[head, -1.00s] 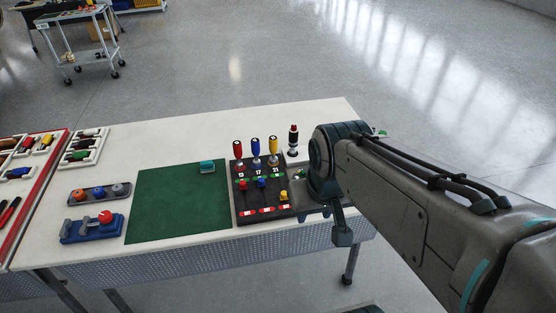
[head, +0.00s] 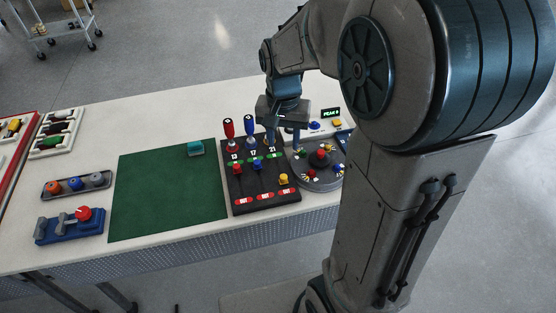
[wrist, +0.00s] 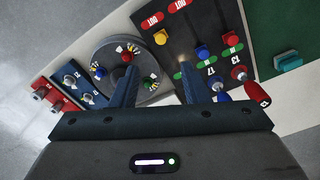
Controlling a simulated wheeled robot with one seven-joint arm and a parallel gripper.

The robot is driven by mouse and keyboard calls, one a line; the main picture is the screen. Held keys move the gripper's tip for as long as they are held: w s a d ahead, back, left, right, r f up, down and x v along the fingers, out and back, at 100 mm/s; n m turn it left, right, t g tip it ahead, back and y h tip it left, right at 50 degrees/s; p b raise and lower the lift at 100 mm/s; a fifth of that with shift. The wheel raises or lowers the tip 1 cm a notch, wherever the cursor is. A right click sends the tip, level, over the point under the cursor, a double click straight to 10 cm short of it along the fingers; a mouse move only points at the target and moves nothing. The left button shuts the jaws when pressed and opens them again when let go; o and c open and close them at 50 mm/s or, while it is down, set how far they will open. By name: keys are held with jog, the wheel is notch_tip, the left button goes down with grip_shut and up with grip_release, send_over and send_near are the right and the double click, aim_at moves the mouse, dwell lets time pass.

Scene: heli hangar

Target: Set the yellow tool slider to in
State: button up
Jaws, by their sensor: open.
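The yellow slider knob (head: 284,179) is at the near end of the dark tool board (head: 237,205), by a red label. It also shows in the wrist view (wrist: 161,37), where the red labels read OUT. The red knob (wrist: 234,39) and blue knob (wrist: 202,52) stand closer to the green labels. My gripper (head: 283,138) is open and empty above the board's far right corner. In the wrist view its fingers (wrist: 157,72) are spread, apart from the yellow knob. The yellow-handled tool is hidden behind my gripper.
Red (head: 229,128) and blue (head: 249,125) screwdrivers stand upright at the board's far edge. A round grey dial unit (head: 316,182) sits close on the right. A green mat (head: 165,200) with a teal block (head: 196,148) lies left. Bare white table lies behind the board.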

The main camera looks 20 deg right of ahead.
aim_at(283, 176)
jog(key=f, duration=1.4)
jog(key=shift+w+d+f+b, duration=0.2)
jog(key=shift+w+f+b, duration=0.05)
jog(key=shift+w+b, duration=0.1)
